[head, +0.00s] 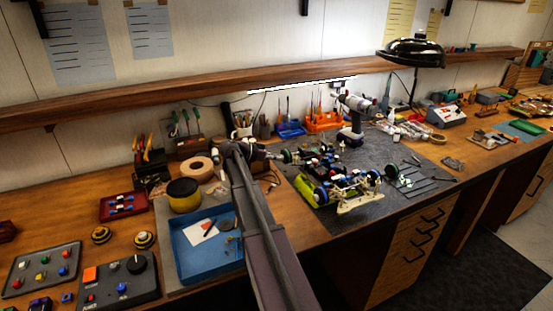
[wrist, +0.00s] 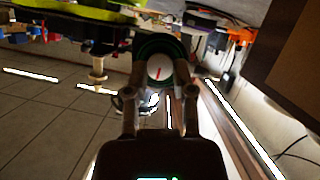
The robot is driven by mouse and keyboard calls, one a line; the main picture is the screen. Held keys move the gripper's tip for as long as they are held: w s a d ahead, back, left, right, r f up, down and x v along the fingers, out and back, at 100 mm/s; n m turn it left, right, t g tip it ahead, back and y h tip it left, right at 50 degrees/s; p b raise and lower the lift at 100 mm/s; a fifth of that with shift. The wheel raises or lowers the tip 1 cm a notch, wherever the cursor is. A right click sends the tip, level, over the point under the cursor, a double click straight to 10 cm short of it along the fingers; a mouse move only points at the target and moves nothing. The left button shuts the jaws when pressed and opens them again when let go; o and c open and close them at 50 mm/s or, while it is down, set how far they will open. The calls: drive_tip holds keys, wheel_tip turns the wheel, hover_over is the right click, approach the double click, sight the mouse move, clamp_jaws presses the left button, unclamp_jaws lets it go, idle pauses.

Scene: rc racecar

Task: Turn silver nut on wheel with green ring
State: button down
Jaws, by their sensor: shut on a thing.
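The racecar (head: 345,172) sits on the dark mat, its wheels carrying coloured rings. My gripper (head: 279,156) reaches its near left side, at a wheel with a green ring (head: 288,157). In the wrist view, my gripper's two fingers (wrist: 160,76) stand on either side of the silver nut (wrist: 159,68), a pale round face with a red mark. The gripper is shut on it. Behind the nut is the dark wheel with a green ring (wrist: 157,42). The exact finger contact is partly hidden in the head view.
A blue tray (head: 190,262) and a yellow-black round container (head: 183,194) stand left of my arm. A power drill (head: 352,120) stands behind the car. Thin tools (head: 415,181) lie on the mat at right. A black lamp (head: 411,50) hangs over the back.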

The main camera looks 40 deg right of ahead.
drive_tip(key=shift+n+g, duration=0.3)
drive_tip(key=shift+n, duration=0.1)
drive_tip(key=shift+c, duration=2.2)
unclamp_jaws()
